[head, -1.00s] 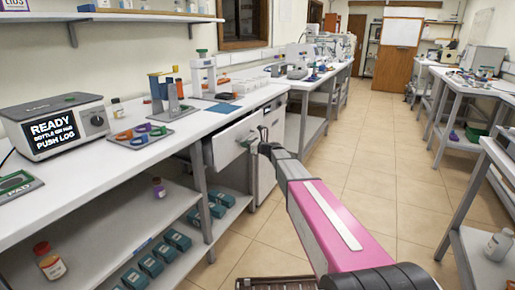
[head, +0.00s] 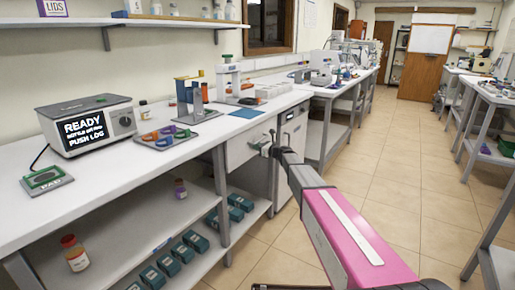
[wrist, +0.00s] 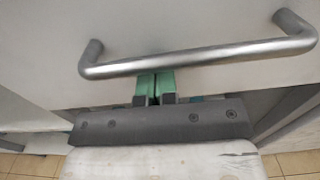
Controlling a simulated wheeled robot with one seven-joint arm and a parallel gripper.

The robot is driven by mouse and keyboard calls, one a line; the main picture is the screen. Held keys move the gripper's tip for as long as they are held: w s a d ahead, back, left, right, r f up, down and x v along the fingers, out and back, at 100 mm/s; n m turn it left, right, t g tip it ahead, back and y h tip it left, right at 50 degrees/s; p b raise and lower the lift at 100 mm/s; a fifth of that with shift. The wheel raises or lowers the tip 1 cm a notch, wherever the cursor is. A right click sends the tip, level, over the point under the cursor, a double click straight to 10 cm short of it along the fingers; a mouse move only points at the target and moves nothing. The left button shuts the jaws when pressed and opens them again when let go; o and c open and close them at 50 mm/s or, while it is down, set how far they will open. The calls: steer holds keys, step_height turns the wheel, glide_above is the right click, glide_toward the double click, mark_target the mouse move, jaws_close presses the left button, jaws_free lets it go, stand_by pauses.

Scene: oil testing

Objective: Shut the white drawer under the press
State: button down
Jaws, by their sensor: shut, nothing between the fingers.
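The white drawer (head: 245,148) is under the counter, below and just right of the white press-like stand (head: 228,82). Its front looks about in line with the cabinet beside it; any small gap is too fine to tell. In the wrist view, the white drawer front (wrist: 190,22) fills the top, with a metal bar handle (wrist: 200,58) across it. My gripper (head: 266,151) is at the drawer front. Its green fingertips (wrist: 155,84) are together and empty, just below the handle bar and partly behind it. Whether they touch the front is hidden.
A grey table leg (head: 220,185) stands left of the drawer. A shelf below holds several teal boxes (head: 195,241) and bottles. The counter (head: 110,165) carries a display device (head: 88,125) and coloured rings. The tiled floor (head: 370,170) to the right is clear.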

steer(key=shift+w+a, duration=0.15)
steer(key=shift+a, duration=0.1)
steer(key=v, duration=1.5)
steer(key=s+d+f+n+g+h, duration=0.1)
steer(key=s+f+n+g+h, duration=0.1)
steer(key=s+f+n, duration=0.4)
steer(key=s+d+f+n+g+h, duration=0.1)
steer(key=s+f+n+g+h, duration=0.15)
steer(key=s, duration=0.65)
steer(key=s+d+f+n+g+h, duration=0.1)
steer(key=s+f+n+g+h, duration=0.15)
steer(key=s+f+n, duration=0.35)
steer(key=s+d+f+n+g+h, duration=0.1)
steer(key=s+d+n+h, duration=0.3)
steer(key=s, duration=0.4)
steer(key=s+d+f+n+g+h, duration=0.1)
steer(key=s+d+f+n+h, duration=0.1)
steer(key=s+d+n+h, duration=0.2)
steer(key=s+d+n, duration=0.1)
steer(key=s+d, duration=0.2)
steer(key=s, duration=0.2)
steer(key=shift+d+h, duration=0.3)
steer(key=shift+n, duration=0.25)
